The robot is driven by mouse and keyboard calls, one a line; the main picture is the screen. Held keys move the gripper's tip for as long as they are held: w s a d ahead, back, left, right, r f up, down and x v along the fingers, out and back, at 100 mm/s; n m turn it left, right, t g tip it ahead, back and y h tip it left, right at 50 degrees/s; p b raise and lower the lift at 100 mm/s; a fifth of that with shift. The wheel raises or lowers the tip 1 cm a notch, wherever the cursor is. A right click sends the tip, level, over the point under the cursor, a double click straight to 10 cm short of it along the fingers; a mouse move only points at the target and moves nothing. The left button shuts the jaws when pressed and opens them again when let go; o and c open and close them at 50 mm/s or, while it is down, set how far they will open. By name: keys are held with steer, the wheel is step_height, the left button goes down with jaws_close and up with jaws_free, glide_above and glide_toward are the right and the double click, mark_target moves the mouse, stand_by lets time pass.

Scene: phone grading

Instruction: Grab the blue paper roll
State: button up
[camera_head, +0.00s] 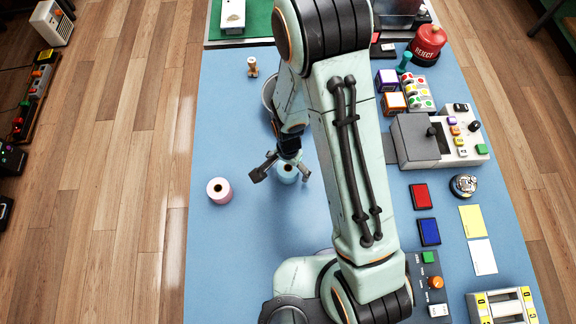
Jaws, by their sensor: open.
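The blue paper roll (286,176) stands upright on the blue table. My gripper (281,174) is open right at the roll, with one finger to its left and the other to its right. The top of the roll is partly covered by the gripper, and I cannot tell how far the fingers reach down its sides or whether they touch it.
A pink paper roll (219,190) stands to the left on the blue table (235,270). A small wooden item (252,67) stands farther back. A round container (268,92) is partly hidden behind my arm. A control box with a joystick (425,142), pads and cards fill the right side.

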steer(key=shift+f, duration=0.1)
steer(key=shift+c, duration=0.3)
steer(key=c, duration=1.2)
